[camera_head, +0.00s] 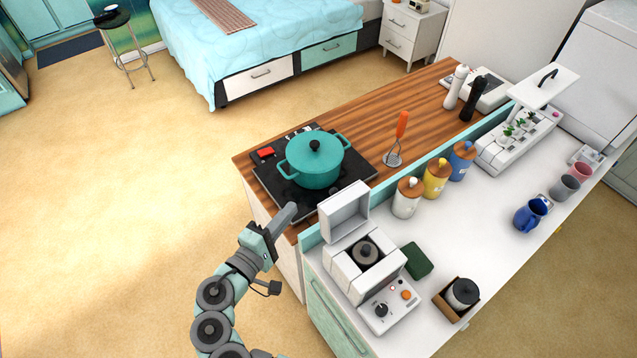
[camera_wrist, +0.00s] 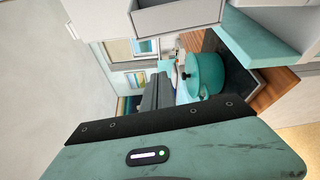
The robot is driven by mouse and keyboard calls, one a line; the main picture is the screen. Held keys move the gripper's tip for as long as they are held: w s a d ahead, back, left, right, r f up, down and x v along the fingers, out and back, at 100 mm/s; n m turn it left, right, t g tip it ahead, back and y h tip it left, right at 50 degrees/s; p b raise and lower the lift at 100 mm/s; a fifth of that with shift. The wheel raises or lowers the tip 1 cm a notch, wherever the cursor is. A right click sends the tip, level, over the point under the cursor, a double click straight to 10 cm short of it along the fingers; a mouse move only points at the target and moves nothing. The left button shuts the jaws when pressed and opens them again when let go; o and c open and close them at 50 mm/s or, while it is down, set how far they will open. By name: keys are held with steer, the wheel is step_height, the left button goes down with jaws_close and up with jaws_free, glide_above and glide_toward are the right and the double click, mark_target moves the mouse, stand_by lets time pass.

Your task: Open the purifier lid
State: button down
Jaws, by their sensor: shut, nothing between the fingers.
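The purifier (camera_head: 340,262) is a white box on the white counter, with a dark round-topped part inside its open top. Its white lid (camera_head: 343,212) stands raised at the back edge of the box, with its hollow side visible. My gripper (camera_head: 290,209) is shut and empty, off to the left of the raised lid and apart from it, near the end of the counter. In the wrist view my gripper (camera_wrist: 157,88) points toward the teal pot, and a white hollow box shape (camera_wrist: 180,18), apparently the lid, is at the top.
A teal pot (camera_head: 314,162) sits on the black stove (camera_head: 350,172) just beyond my gripper. Canisters (camera_head: 406,201) and a dark green block (camera_head: 417,261) stand near the purifier. A small brown box (camera_head: 440,300) holds a jar at the right. Open floor lies left.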

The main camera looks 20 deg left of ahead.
steer(key=w+d+p, duration=0.4)
steer(key=w, duration=0.3)
steer(key=shift+w+d, duration=0.4)
